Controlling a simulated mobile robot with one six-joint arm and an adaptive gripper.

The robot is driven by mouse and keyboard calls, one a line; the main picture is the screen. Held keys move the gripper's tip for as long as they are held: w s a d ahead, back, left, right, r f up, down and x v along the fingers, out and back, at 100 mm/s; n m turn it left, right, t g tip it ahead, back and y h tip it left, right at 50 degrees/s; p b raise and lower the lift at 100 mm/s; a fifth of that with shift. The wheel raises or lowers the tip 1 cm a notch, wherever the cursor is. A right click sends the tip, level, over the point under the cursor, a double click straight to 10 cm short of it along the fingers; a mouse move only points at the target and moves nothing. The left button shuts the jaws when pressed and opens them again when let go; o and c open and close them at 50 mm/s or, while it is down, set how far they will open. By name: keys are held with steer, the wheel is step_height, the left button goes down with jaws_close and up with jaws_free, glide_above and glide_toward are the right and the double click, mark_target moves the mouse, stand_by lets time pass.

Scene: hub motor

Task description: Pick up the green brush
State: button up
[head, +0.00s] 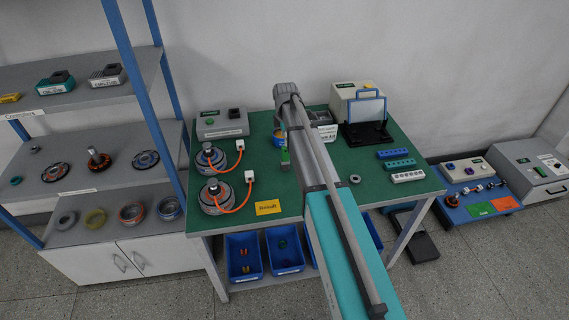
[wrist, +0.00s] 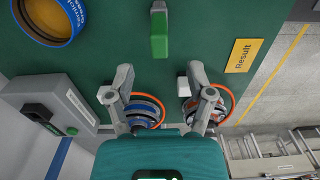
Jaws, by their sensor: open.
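The green brush (wrist: 159,37) lies on the green table top at the upper middle of the wrist view. It is a small green block shape with a grey end. In the head view it is a small green piece (head: 285,158) just left of my arm, partly hard to make out. My gripper (wrist: 160,84) is open and empty in the wrist view. Its two grey fingers are spread apart, and the brush appears beyond the fingertips, between their lines and not touched. In the head view my arm covers part of the table, and the fingers cannot be made out.
Two hub motors (head: 211,159) (head: 215,196) with orange cables stand left on the table. A yellow Result card (head: 268,207) lies at the front. A grey control box (head: 222,124) stands behind the motors.

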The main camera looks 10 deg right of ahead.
steer(key=b, duration=0.4)
glide_above(285, 160)
steer(key=w, duration=0.1)
steer(key=shift+d+f, duration=0.15)
steer(key=shift+f, duration=2)
steer(key=shift+f, duration=0.15)
steer(key=shift+f+b, duration=2.5)
jaws_close()
